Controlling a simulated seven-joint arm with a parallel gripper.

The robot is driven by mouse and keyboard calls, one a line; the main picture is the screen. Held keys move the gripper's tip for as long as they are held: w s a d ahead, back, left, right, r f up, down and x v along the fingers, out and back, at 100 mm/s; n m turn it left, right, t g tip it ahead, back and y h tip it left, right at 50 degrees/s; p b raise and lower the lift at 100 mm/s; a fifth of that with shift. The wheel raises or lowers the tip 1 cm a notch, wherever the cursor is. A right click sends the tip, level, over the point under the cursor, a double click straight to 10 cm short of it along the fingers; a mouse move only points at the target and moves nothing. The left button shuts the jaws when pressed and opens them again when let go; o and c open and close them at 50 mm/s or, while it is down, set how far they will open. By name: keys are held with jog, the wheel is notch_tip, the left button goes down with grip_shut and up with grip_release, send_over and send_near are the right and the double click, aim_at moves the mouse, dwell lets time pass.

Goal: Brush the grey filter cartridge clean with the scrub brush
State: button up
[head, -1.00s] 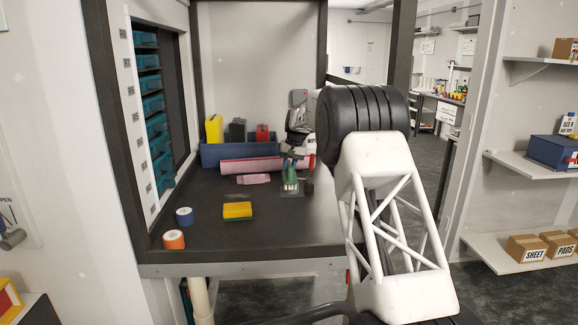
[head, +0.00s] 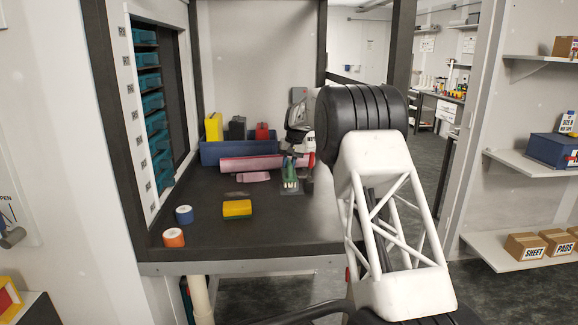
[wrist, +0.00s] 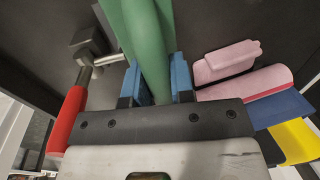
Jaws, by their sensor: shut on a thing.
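My gripper (head: 291,162) is at the right of the dark bench, shut on a green thing with pale lower tips (head: 289,178), which looks like the scrub brush. In the wrist view, the blue fingers of my gripper (wrist: 160,82) press on both sides of its green handle (wrist: 146,35), which runs out of the top of the picture. The brush end is hidden there. I cannot pick out a grey filter cartridge for certain in either view.
A pink roll (head: 250,163) and a small pink block (head: 253,177) lie left of my gripper, before a blue bin (head: 210,153). A yellow sponge (head: 237,209), blue tape (head: 184,215) and orange tape (head: 173,238) lie nearer. A red-handled metal fitting (wrist: 68,118) is close beside my gripper.

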jog(key=shift+w, duration=0.6)
jog(key=shift+r, duration=0.2)
jog(key=shift+r, duration=2.85)
jog(key=shift+s+a, duration=0.1)
